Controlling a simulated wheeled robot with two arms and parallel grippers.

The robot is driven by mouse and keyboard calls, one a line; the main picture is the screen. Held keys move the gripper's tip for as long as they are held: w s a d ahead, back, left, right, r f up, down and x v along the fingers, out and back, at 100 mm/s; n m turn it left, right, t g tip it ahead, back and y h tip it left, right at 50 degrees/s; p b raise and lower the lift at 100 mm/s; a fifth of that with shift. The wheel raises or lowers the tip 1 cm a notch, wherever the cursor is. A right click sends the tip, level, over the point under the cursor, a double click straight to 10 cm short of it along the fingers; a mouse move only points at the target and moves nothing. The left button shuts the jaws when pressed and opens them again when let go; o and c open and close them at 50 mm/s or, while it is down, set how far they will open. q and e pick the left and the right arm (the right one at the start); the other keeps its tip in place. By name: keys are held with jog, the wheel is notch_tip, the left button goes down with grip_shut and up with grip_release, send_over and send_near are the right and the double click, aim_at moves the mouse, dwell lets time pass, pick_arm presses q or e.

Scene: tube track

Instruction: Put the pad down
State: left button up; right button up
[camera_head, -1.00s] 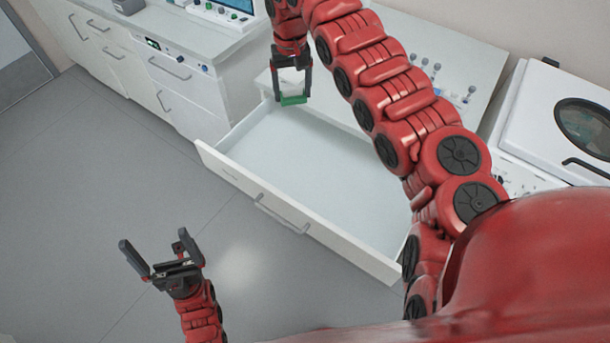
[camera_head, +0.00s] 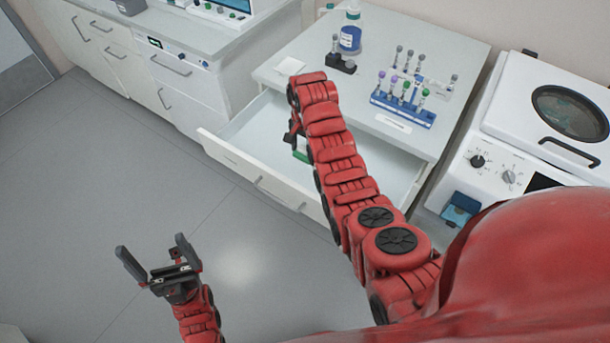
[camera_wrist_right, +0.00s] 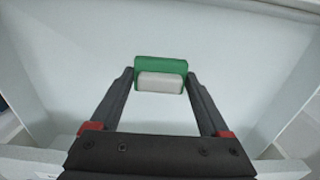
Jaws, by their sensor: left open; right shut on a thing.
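The pad (camera_wrist_right: 160,70) is a small block with a green part and a pale grey part. In the right wrist view my right gripper (camera_wrist_right: 160,88) is shut on it, one finger at each side. The open drawer (camera_wrist_right: 70,50) lies beneath and around it; I cannot tell whether the pad touches the drawer's floor. In the head view a bit of the pad's green (camera_head: 301,156) shows beside my right arm, over the drawer (camera_head: 245,128), and the arm hides most of that gripper. My left gripper (camera_head: 155,262) is open and empty above the floor, left of the drawer.
The counter above the drawer carries a blue rack (camera_head: 403,108) of capped tubes, a bottle (camera_head: 350,38), a small black holder (camera_head: 341,63) and a white square (camera_head: 290,66). A centrifuge (camera_head: 565,110) stands at the right. The drawer's floor looks otherwise clear.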

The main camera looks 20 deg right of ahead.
jog(key=p, duration=0.2)
send_over(304, 175)
notch_tip(304, 175, down, 4)
jog(key=shift+d+f, duration=0.1)
jog(key=shift+d, duration=0.05)
jog(key=shift+w+f, duration=0.15)
jog(key=shift+f, duration=1.25)
jog(key=shift+f+b, duration=0.75)
jog(key=shift+f, duration=0.55)
